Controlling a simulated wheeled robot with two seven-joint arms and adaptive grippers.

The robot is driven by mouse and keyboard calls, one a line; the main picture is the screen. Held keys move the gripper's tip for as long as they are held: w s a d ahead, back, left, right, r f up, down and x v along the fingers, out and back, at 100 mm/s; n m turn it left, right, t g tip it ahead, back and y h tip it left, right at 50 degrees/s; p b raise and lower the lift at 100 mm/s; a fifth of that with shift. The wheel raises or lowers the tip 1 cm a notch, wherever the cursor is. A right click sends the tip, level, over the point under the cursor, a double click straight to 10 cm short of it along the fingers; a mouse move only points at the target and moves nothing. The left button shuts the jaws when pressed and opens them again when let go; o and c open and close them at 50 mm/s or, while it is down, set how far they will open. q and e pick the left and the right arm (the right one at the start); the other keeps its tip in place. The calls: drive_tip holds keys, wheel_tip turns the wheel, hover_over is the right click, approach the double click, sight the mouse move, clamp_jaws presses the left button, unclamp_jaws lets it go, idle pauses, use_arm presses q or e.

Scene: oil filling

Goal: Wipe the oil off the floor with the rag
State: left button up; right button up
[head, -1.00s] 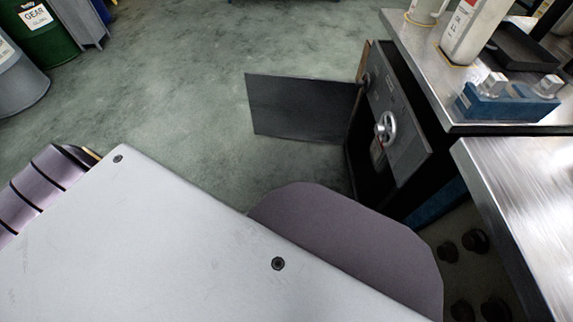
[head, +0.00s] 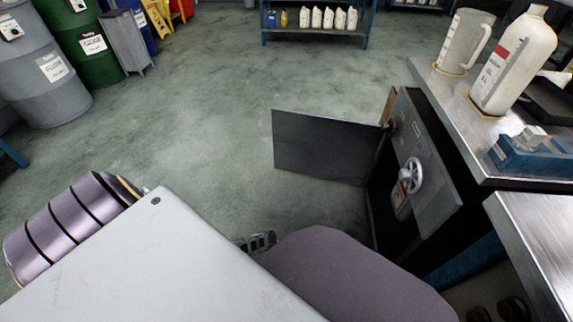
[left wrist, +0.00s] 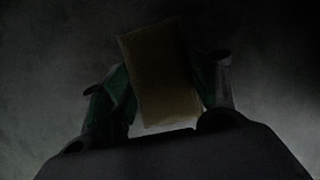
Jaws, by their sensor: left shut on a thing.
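In the left wrist view, which is very dark, my left gripper (left wrist: 163,85) is shut on a tan, block-shaped piece, seemingly the rag (left wrist: 160,70). One finger is on each side of it. The floor (left wrist: 270,50) behind it is dim, and I cannot tell whether the rag touches it. In the head view my own body hides the left gripper and rag. The green-grey floor (head: 200,130) is mottled with darker patches; I cannot make out a distinct oil spill. My right gripper is not in view.
A cabinet (head: 425,170) with an open dark door (head: 325,147) stands at right beside a metal bench (head: 530,230). A jug (head: 464,40) and white bottle (head: 512,60) stand on top. Grey (head: 45,70) and green (head: 85,45) drums are at left. The middle floor is clear.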

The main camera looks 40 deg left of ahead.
sight(292, 267)
use_arm(q)
drive_tip(key=shift+d+p, duration=0.4)
drive_tip(key=shift+d, duration=2.7)
drive_tip(key=shift+d+p, duration=0.35)
drive_tip(key=shift+d, duration=1.6)
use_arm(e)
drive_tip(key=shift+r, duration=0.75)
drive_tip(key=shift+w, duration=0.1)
use_arm(q)
drive_tip(key=shift+s+a, duration=0.4)
drive_tip(key=shift+a, duration=0.45)
drive_tip(key=shift+s+a, duration=0.2)
drive_tip(key=shift+a, duration=0.4)
drive_tip(key=shift+s+a, duration=0.2)
drive_tip(key=shift+a, duration=0.35)
drive_tip(key=shift+s+a, duration=0.3)
drive_tip(key=shift+a, duration=0.25)
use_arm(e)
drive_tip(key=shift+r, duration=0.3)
